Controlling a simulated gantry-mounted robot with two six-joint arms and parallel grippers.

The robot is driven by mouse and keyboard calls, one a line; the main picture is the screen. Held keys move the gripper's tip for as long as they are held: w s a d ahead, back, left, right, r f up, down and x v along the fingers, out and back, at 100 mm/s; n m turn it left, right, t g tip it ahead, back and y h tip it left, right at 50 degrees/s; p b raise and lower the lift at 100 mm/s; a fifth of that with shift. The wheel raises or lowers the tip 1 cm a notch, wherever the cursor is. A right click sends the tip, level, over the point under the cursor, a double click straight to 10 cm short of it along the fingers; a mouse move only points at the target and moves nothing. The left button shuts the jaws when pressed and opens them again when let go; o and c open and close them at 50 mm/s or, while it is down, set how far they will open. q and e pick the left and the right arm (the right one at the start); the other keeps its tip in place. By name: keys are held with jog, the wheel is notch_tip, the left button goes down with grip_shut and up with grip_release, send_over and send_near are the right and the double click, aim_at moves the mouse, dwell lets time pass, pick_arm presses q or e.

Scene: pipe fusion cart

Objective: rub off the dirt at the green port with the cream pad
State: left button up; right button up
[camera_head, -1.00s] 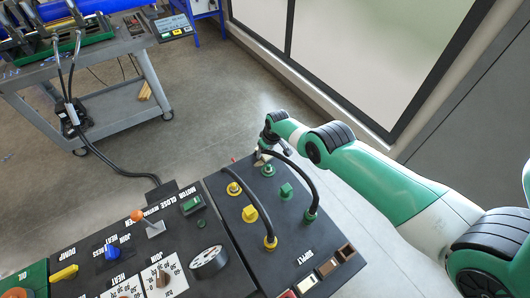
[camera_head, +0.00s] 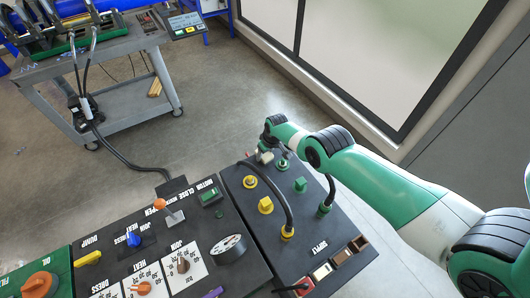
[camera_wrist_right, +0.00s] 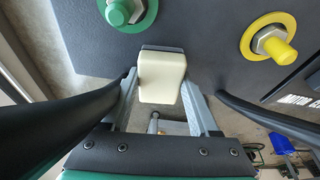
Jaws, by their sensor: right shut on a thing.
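The cream pad (camera_wrist_right: 161,76) is gripped between the fingers of my right gripper (camera_wrist_right: 165,100), as the right wrist view shows. In the head view my right gripper (camera_head: 266,154) is at the far edge of the dark port panel, beside the green port (camera_head: 283,164). In the wrist view the green port (camera_wrist_right: 125,12) is just above and left of the pad, cut off by the picture's top edge. The pad is close to the panel's edge; I cannot tell whether it touches. I cannot make out the dirt clearly. My left gripper is not in view.
A yellow port (camera_head: 249,182) is near the green one; it also shows in the wrist view (camera_wrist_right: 270,38). Black hoses (camera_head: 283,208) arch over the panel. A control panel with dials (camera_head: 228,248) stands to the left. A grey cart (camera_head: 130,107) is farther back.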

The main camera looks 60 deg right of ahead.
jog(key=r, duration=0.1)
jog(key=r+p, duration=0.2)
jog(key=r, duration=0.1)
jog(key=shift+d, duration=0.35)
jog(key=shift+a+r+p, duration=0.15)
jog(key=shift+r+p, duration=0.45)
jog(key=shift+p, duration=0.25)
notch_tip(320, 180, up, 3)
jog(key=p, duration=0.3)
